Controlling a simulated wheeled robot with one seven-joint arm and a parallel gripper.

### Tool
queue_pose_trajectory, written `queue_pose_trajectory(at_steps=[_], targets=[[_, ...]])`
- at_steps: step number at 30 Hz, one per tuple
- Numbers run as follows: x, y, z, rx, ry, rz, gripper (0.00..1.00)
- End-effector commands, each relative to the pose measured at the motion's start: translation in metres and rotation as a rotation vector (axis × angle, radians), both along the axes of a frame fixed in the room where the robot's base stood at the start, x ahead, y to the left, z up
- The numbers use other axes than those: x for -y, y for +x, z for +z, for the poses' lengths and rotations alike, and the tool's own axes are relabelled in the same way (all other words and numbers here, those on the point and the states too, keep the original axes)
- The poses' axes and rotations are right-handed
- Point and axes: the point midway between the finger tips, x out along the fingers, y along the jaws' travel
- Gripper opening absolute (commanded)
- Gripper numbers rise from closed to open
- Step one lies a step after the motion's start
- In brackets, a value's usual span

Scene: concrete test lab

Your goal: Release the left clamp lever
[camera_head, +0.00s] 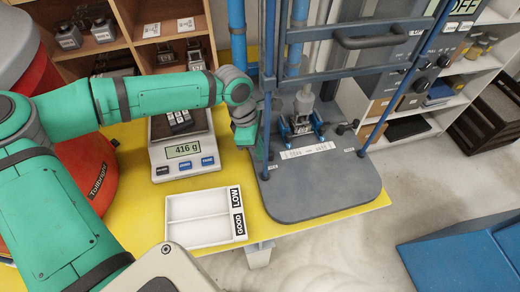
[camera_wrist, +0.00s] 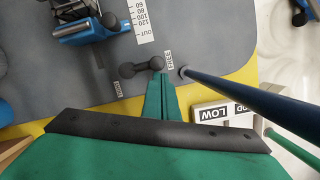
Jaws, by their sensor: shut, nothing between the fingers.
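In the wrist view a dark clamp lever (camera_wrist: 141,67) with rounded ends lies on the grey base plate (camera_wrist: 215,35). One end is by the FREE label (camera_wrist: 168,61); the LOCK label (camera_wrist: 118,88) is near its other end. My gripper (camera_wrist: 160,76) has its green fingers together and empty, with the tips at the lever's FREE-side end; I cannot tell if they touch. In the head view my gripper (camera_head: 247,138) is by the left blue post and the left lever cannot be made out. The right clamp lever (camera_head: 346,127) shows beyond the blue-clamped fixture (camera_head: 302,124).
Blue posts (camera_head: 268,95) stand close to my gripper; one (camera_wrist: 250,100) also crosses the wrist view. A white tray (camera_head: 205,232) marked LOW and GOOD and a scale (camera_head: 182,158) reading 416 g sit on the yellow table (camera_head: 130,190). Shelves (camera_head: 440,115) stand behind.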

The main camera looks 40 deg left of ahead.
Motion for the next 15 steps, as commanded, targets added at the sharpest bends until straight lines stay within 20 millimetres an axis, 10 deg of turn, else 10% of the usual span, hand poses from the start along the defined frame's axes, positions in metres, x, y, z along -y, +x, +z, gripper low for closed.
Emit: queue_pose_trajectory(at_steps=[15], targets=[[-0.005, -0.003, 0.027, 0.002, 0.001, 0.000, 0.00]])
